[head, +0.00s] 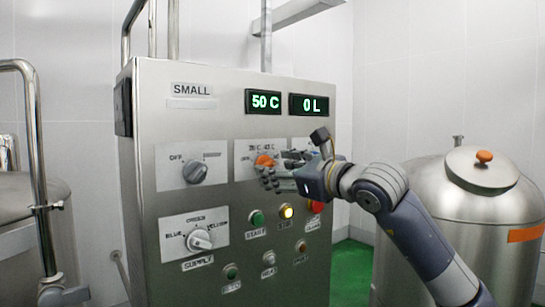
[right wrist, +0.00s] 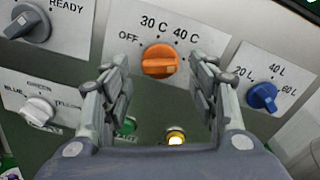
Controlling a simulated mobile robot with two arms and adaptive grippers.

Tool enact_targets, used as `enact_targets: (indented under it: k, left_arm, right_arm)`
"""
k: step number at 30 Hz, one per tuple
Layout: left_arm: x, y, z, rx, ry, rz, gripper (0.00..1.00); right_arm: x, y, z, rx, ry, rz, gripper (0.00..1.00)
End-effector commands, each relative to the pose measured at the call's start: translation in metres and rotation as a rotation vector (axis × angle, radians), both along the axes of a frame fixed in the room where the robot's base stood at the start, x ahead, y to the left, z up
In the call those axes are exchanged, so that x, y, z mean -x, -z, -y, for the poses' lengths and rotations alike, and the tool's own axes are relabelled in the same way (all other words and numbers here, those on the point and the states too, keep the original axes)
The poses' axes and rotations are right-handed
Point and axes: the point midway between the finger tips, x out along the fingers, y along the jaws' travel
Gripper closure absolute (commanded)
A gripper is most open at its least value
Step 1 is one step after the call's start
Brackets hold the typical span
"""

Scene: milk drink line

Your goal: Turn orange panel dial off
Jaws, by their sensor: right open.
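The orange dial (head: 264,161) is on the steel control panel, on a light plate marked OFF, 30 C and 40 C. In the right wrist view the orange dial (right wrist: 160,62) sits between my two fingers, its bar lying nearly level; I cannot tell for sure which mark it points at. My right gripper (head: 276,172) is in front of the panel at the dial. In the right wrist view the right gripper (right wrist: 161,72) is open, one finger each side of the dial, with visible gaps. My left gripper is not in view.
A blue dial (right wrist: 262,96) is right of the orange one. A grey dial (head: 195,172) and a white supply dial (head: 199,240) are left. A lit yellow button (head: 286,211) and a green button (head: 257,218) sit below. Displays read 50 C and 0 L. A steel tank (head: 455,200) stands right.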

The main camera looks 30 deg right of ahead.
Motion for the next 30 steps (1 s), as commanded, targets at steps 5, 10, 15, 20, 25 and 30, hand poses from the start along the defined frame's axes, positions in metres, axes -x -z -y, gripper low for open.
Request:
enact_targets:
  k: [5, 10, 15, 20, 25, 30]
  left_arm:
    - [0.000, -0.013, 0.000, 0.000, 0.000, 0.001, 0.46]
    - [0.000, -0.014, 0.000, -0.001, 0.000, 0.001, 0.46]
    - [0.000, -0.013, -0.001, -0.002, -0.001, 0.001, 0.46]
    - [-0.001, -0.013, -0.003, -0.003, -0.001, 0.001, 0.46]
    - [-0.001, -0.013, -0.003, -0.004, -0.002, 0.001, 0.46]
    - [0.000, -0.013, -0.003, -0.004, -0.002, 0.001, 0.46]
  right_arm:
    - [-0.020, -0.001, -0.002, -0.002, -0.001, -0.002, 0.46]
    - [-0.025, 0.000, -0.002, 0.000, -0.001, 0.001, 0.46]
    - [-0.026, 0.001, -0.002, 0.000, -0.001, 0.001, 0.46]
    - [-0.025, 0.001, -0.002, 0.000, -0.001, 0.001, 0.73]
    - [-0.025, 0.001, -0.002, 0.000, -0.001, 0.001, 0.90]
    - [-0.025, 0.001, -0.002, 0.008, -0.001, 0.001, 0.90]
